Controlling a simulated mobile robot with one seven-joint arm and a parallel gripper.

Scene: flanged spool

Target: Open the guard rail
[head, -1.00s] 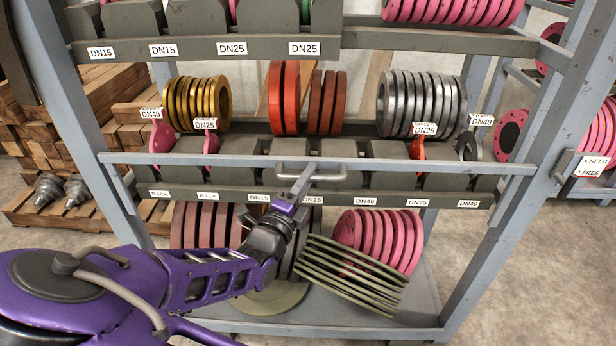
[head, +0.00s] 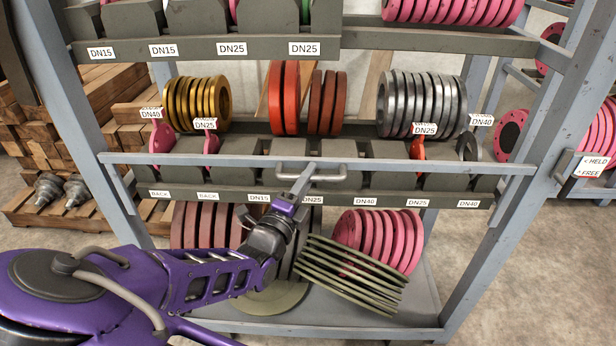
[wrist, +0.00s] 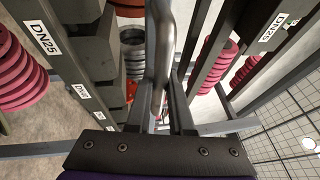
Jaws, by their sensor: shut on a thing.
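My gripper (head: 304,177) reaches up from the lower left and is shut on this handle. In the wrist view the handle (wrist: 163,45) runs up between the two fingers of my gripper (wrist: 166,92). The fingers partly hide the handle's grasped section. A tag reading HELD and FREE (head: 591,167) is beside the right post, near the rail's right end.
Gold (head: 198,103), orange (head: 284,97) and silver (head: 422,104) flanges stand on the shelf behind the rail. Below it are pink flanges (head: 380,240) and a tilted olive stack (head: 350,274) close to my arm. Rack posts (head: 530,180) bound the sides.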

